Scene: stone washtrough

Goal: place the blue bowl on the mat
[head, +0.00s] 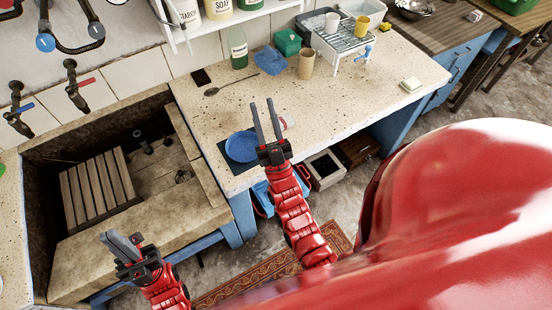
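The blue bowl (241,146) sits upright near the front edge of the speckled counter. A dark mat (233,169) shows under it, with its edge visible at the bowl's left and front.
A white and red item (287,123) lies right beside my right gripper. A spoon (232,87), green bottle (238,50), blue cloth (270,60), tan cup (306,64) and dish rack (345,42) stand farther back. The trough (205,180) adjoins the counter's left. The counter's middle right is clear.

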